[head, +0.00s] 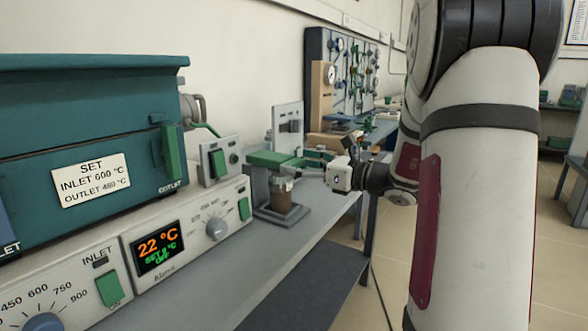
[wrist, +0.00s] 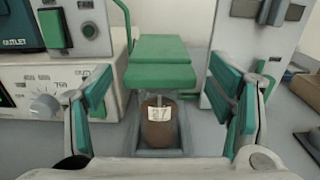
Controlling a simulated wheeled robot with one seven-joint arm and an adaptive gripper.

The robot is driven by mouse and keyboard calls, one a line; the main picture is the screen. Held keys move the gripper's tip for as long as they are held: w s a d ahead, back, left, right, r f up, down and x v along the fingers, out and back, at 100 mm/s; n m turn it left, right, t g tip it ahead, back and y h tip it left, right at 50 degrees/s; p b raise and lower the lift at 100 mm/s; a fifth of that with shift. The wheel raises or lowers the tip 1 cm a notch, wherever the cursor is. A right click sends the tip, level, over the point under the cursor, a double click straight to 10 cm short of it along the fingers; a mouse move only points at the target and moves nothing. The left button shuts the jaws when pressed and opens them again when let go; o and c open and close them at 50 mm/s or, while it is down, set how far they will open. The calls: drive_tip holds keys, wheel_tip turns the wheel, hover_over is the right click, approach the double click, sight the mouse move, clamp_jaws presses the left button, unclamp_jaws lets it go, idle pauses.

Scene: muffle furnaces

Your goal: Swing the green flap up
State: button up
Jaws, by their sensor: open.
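The green flap (head: 268,159) lies roughly level on a small grey stand (head: 287,124) at the end of the bench instruments. In the wrist view the flap (wrist: 160,50) is straight ahead, its front edge facing me. Below it a brown pot (wrist: 158,132) with a label reading 27 stands on the grey base. My gripper (head: 312,161) is at the right of the stand in the head view. In the wrist view my gripper (wrist: 163,88) is open, with one green-padded finger on each side of the flap. No contact with the flap is clear.
A teal furnace (head: 90,130) and its control panel (head: 185,235) stand left of the stand. A small grey switch box (head: 221,160) is close beside the stand. A board of gauges (head: 345,75) rises behind. Bare bench (head: 265,265) lies in front.

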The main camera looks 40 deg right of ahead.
drive_tip(key=shift+x, duration=0.9)
drive_tip(key=c, duration=1.7)
drive_tip(key=shift+r, duration=0.1)
drive_tip(key=shift+r, duration=0.1)
